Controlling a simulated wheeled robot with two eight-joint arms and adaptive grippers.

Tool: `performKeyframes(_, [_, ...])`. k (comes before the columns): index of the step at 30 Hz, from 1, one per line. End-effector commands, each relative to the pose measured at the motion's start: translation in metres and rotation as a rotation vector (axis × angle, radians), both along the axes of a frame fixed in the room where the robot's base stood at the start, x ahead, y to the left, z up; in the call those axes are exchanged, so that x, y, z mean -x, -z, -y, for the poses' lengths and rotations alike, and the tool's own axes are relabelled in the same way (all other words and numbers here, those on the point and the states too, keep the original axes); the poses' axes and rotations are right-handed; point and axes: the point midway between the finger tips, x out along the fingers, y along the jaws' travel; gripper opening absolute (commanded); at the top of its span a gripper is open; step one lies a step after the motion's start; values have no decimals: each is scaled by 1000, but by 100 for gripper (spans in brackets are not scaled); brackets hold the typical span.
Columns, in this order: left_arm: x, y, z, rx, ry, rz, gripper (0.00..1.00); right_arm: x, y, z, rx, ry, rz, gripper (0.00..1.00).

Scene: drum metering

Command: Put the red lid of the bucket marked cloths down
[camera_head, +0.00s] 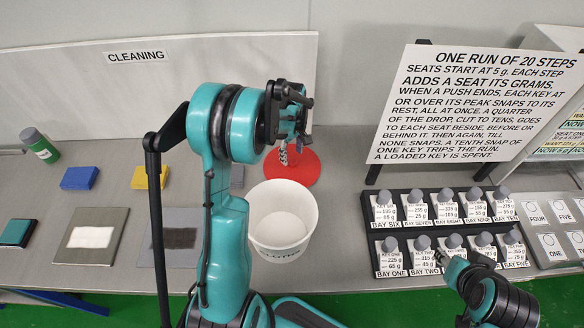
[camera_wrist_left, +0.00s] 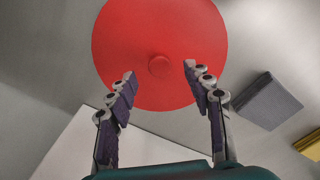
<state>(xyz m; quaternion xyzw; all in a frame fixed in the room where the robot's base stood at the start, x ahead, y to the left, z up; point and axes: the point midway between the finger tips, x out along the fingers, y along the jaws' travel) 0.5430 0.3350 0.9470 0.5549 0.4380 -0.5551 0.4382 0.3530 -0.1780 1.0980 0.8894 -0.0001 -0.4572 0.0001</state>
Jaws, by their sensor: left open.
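The red lid (camera_head: 302,168) lies behind the white bucket (camera_head: 283,222), apparently flat on the grey counter. In the left wrist view, the lid (camera_wrist_left: 160,30) has a small round knob (camera_wrist_left: 160,67). My left gripper (camera_wrist_left: 158,78) is open, with one finger on each side of the knob and not touching it. My right gripper (camera_head: 443,260) is near the bay keys; its jaws are unclear.
Blue (camera_head: 79,178) and yellow (camera_head: 149,177) sponges, a green bottle (camera_head: 40,146) and flat pads lie to the left. A black rack (camera_head: 447,232) of keys stands to the right under a large sign (camera_head: 470,120). The CLEANING board (camera_head: 160,90) backs the counter.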

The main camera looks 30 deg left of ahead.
Motion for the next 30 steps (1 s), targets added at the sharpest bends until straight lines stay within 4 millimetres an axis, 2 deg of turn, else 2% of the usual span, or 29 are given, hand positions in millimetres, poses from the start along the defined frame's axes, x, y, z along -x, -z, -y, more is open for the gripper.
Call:
performKeyframes(1, [0,12,0,0,0,0,51,0,6,0,0,0,0,40])
performKeyframes(5, [0,29,0,0,1,0,51,0,10,0,0,0,0,40])
performKeyframes(12, [0,31,1,0,1,0,51,0,9,0,0,0,0,40])
performKeyframes(14, [0,31,1,0,1,0,38,0,9,0,0,0,0,40])
performKeyframes(18, [0,31,1,0,1,0,1,0,9,0,0,0,0,40])
performKeyframes(30, [0,28,1,-1,1,1,0,0,8,0,0,0,0,40])
